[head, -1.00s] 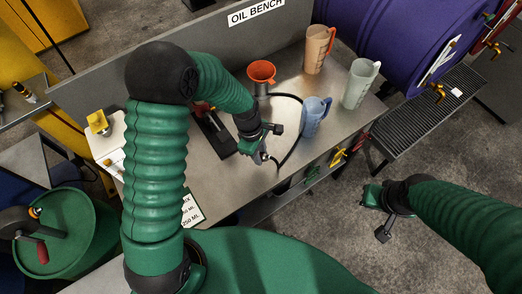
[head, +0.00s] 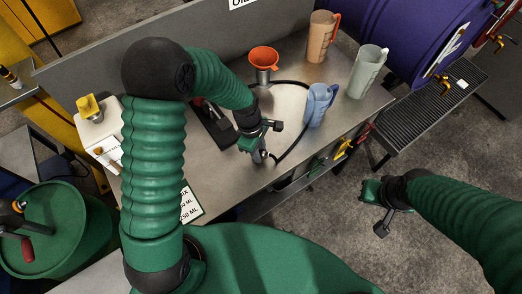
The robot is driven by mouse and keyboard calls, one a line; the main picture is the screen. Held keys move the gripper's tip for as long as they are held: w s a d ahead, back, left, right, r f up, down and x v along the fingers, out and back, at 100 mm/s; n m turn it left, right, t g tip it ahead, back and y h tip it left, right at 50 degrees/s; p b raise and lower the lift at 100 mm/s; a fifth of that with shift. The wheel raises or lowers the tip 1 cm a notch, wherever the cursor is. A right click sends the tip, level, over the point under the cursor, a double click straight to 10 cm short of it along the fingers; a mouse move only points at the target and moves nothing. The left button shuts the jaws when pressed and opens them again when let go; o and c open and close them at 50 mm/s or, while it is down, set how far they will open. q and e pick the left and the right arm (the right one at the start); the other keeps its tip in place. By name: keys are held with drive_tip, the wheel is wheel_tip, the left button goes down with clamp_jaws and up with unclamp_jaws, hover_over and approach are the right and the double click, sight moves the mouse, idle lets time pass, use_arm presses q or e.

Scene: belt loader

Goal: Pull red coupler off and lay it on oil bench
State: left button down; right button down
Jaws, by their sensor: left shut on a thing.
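My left gripper (head: 259,154) is low over the oil bench (head: 228,172), near its front edge. It is shut on a small grey metal piece at the end of a black hose (head: 302,133); the jaws hide most of it. A small red piece (head: 369,130) shows at the front edge of the bench, right of the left gripper and apart from it. I cannot tell whether it is the red coupler. My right gripper (head: 368,191) is over the floor, in front of the bench. Its fingers are too dark and small to read.
A red funnel (head: 264,61), an orange jug (head: 322,38), a blue jug (head: 318,104) and a pale jug (head: 367,72) stand on the bench. A yellow piece (head: 343,147) is at its front edge. A purple drum (head: 405,35) is beyond. The bench's front middle is clear.

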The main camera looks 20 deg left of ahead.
use_arm(q)
drive_tip(key=c, duration=1.6)
unclamp_jaws()
drive_tip(key=shift+w, duration=0.1)
drive_tip(key=o, duration=0.5)
drive_tip(key=shift+w+d, duration=0.1)
drive_tip(key=shift+d, duration=0.4)
drive_tip(key=shift+a+r, duration=0.15)
drive_tip(key=shift+a, duration=0.05)
wheel_tip(320, 180, up, 16)
drive_tip(key=a, duration=0.2)
drive_tip(key=shift+w+a+r+p, duration=0.15)
drive_tip(key=shift+a+p, duration=0.1)
drive_tip(key=shift+p, duration=0.1)
drive_tip(key=shift+d, duration=0.1)
